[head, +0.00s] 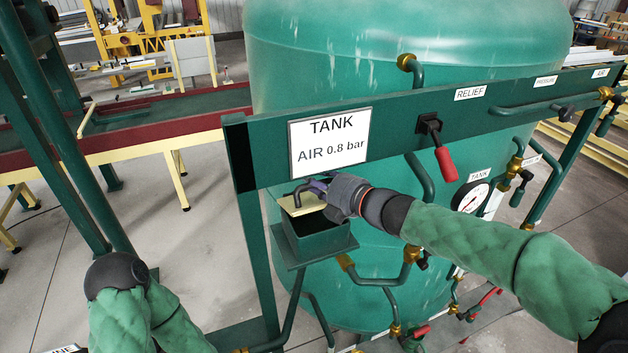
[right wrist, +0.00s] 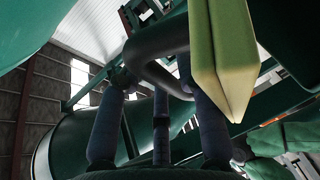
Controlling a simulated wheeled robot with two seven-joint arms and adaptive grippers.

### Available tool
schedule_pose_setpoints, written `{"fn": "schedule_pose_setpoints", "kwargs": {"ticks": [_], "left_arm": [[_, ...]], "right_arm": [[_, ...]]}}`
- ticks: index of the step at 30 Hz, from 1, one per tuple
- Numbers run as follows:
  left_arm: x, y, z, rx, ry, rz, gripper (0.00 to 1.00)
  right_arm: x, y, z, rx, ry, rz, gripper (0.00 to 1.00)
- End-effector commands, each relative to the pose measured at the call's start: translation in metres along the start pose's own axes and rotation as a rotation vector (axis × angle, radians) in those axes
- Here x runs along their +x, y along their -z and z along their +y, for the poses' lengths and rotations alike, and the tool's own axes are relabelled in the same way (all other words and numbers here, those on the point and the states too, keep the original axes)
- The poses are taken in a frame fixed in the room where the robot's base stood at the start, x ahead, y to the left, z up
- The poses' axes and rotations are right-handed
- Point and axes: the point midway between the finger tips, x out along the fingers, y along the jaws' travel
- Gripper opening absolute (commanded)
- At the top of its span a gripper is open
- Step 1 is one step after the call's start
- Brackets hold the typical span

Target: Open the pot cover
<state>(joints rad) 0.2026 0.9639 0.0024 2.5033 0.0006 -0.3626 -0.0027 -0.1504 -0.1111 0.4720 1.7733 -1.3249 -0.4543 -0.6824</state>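The pot cover (head: 304,204) is a thin pale-yellow plate with a dark bent handle (head: 300,190). It sits over the back left of a square green pot (head: 318,243), whose dark inside shows in front of it. My right gripper (head: 318,187) reaches in from the right, its fingers closed at the handle. In the right wrist view, the cover (right wrist: 222,50) hangs edge-on at the upper right, and the handle (right wrist: 150,62) passes between the fingers. Whether the cover still touches the rim is unclear. My left arm shows at the lower left; its gripper is out of view.
A green frame beam with a TANK sign (head: 330,141) runs just above the pot. A large green tank (head: 400,60) stands behind. A red-handled valve (head: 444,160), pipes and a gauge (head: 470,197) lie near my right arm. Open floor is at left.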

Motion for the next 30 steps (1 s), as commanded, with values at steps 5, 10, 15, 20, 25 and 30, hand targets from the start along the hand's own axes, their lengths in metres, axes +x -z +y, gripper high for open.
{"fn": "schedule_pose_setpoints", "kwargs": {"ticks": [5,10,15,20,25,30], "left_arm": [[0.0,0.0,0.0,0.0,0.0,0.0,0.4],[0.0,0.0,0.0,0.0,0.0,0.0,0.4],[0.0,0.0,0.0,0.0,0.0,0.0,0.4],[0.0,0.0,0.0,0.0,0.0,0.0,0.4],[0.0,0.0,0.0,0.0,0.0,0.0,0.4],[0.0,0.0,0.0,0.0,0.0,0.0,0.4]], "right_arm": [[-0.011,-0.001,0.0,-0.001,0.0,-0.002,0.36],[-0.04,-0.001,0.001,-0.001,-0.002,-0.004,0.36],[-0.075,-0.002,0.0,-0.001,-0.001,-0.004,0.36],[-0.101,-0.001,0.0,-0.001,-0.001,-0.004,0.36],[-0.116,-0.001,0.0,0.0,-0.001,-0.002,0.36],[-0.12,0.0,0.0,0.0,0.0,0.0,0.36]]}}
